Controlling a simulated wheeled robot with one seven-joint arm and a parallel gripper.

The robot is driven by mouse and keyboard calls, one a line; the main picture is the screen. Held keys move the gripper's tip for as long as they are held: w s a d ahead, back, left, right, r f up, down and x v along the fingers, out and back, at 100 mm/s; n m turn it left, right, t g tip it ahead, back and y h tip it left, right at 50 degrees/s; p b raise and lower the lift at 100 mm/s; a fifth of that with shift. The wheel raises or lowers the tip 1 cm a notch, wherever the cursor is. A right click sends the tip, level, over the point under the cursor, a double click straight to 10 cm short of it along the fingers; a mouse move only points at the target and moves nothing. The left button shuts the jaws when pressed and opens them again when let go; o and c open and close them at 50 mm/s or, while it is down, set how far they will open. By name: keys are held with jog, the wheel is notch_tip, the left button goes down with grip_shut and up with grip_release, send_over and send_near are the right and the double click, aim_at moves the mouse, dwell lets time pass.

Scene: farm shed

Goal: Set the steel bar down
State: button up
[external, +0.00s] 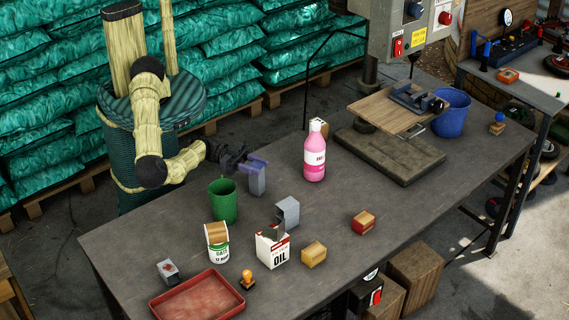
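My gripper (258,164) reaches right from my arm over the left half of the workbench, with bluish fingers. It appears shut around the upper part of an upright grey block, which I take to be the steel bar (257,182). The bar's top is hidden by the fingers. I cannot tell whether its lower end touches the bench (345,215) or hangs just above it. The bar is behind and right of a green cup (223,202). A second grey metal piece (287,212) stands a little nearer the camera.
A pink bottle (315,155) stands right of the gripper. An oil box (272,247), a can (217,247), small blocks (314,254) and a red tray (199,296) are at the front. A drill press (395,110) and blue bucket (451,115) stand right. The bench's middle right is clear.

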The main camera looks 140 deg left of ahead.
jog(key=o, duration=0.4)
jog(key=p+v, duration=0.1)
jog(key=v, duration=0.6)
jog(key=shift+s, duration=0.2)
jog(key=shift+d+r, duration=0.1)
